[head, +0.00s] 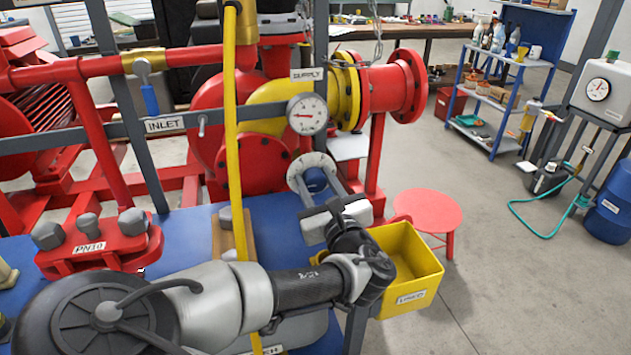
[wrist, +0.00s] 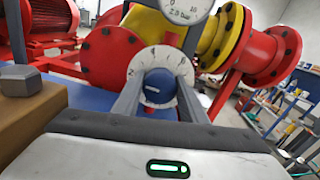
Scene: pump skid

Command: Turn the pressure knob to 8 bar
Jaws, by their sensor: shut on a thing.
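The pressure knob (wrist: 158,86) is blue with a white pointer mark and sits in a pale round dial (wrist: 160,58) with tick marks. The knob also shows in the head view (head: 314,181), partly covered by my fingers. My gripper (wrist: 158,97) has one finger on each side of the knob and is shut on it. A round white gauge (head: 307,115) with a red needle pointing left stands just above the dial; only its lower part shows in the wrist view.
A yellow bin (head: 408,252) is right beside my wrist, with a red stool (head: 428,208) behind it. Open floor lies to the right.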

